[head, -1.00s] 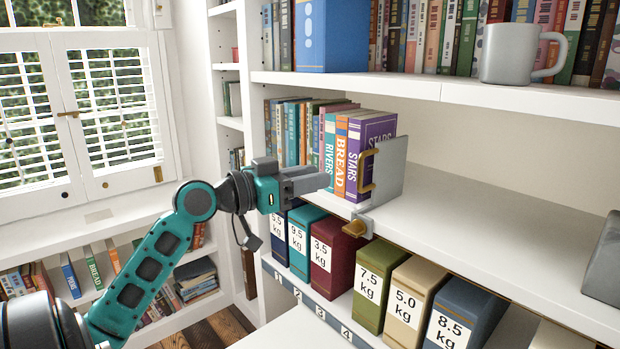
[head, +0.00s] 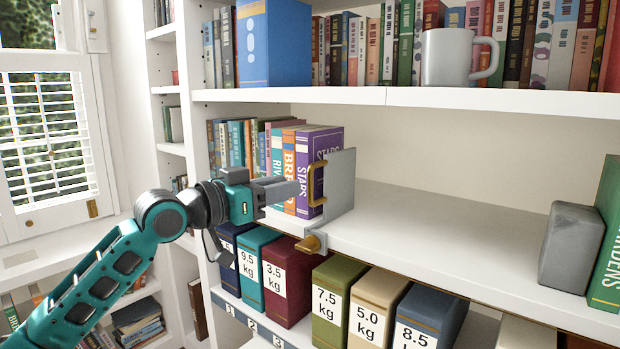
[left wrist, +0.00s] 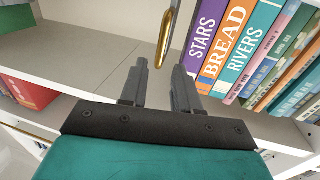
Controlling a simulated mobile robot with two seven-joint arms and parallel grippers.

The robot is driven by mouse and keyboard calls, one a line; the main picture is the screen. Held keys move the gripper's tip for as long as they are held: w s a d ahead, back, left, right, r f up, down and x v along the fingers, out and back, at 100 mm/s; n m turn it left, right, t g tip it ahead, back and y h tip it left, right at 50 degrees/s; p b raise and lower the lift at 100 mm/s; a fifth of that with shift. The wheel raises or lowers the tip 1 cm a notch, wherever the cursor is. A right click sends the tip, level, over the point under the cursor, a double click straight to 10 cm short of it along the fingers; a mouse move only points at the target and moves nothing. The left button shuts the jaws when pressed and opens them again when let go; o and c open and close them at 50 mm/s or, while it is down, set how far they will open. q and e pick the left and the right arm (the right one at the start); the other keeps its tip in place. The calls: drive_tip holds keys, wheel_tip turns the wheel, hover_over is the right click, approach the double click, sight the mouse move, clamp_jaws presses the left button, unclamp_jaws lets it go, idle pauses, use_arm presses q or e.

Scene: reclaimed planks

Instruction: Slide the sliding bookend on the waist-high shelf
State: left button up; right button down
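The sliding bookend (head: 341,188) is a grey upright plate on the waist-high shelf (head: 400,215), against the right end of a book row. It has a brass D-shaped handle (head: 316,185) and a brass knob (head: 308,243) at its foot by the shelf edge. My left gripper (head: 298,189) is just left of the handle, in front of the books. In the left wrist view the fingers (left wrist: 158,76) are apart with nothing between their tips, and the brass handle (left wrist: 167,38) stands just beyond them. Contact cannot be told. My right gripper is in neither view.
The purple STARS book (head: 320,150) and other books stand left of the bookend. A grey block (head: 571,247) and a green book (head: 608,250) stand at the shelf's right. The shelf between is clear. Weight-labelled boxes (head: 340,300) stand below; a mug (head: 447,57) is above.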

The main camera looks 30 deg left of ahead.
sight(308, 181)
use_arm(q)
drive_tip(key=shift+p+x, duration=0.5)
drive_tip(key=shift+x, duration=3.1)
drive_tip(key=shift+c, duration=0.2)
drive_tip(key=shift+f, duration=0.1)
clamp_jaws()
